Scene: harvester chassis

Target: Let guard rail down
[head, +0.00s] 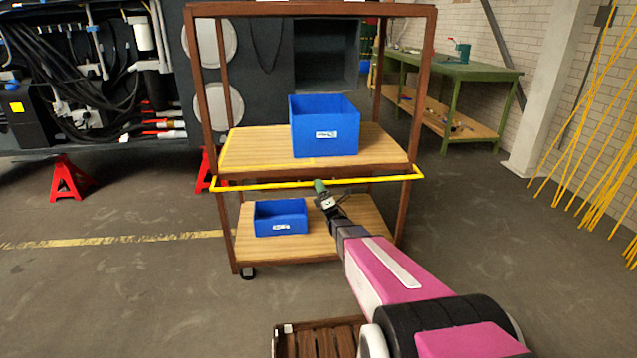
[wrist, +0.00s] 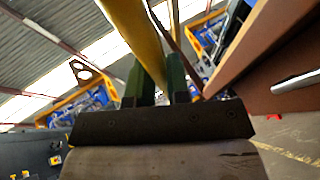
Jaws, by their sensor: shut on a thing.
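The yellow guard rail (head: 265,185) runs across the front of the brown-framed cart, just below the edge of its upper wooden shelf (head: 250,150). My gripper (head: 320,187) is at the middle of the rail, with its green fingers on the bar. In the wrist view the yellow rail (wrist: 143,40) passes between the two green fingers of my gripper (wrist: 160,80), which are shut on it. The rail's ends show at both front posts of the cart.
A large blue bin (head: 325,128) stands on the upper shelf and a smaller blue bin (head: 281,218) on the lower shelf. A green workbench (head: 455,72) is at the back right. Yellow rods (head: 590,130) lean at the right. Red stands (head: 67,178) are at the left.

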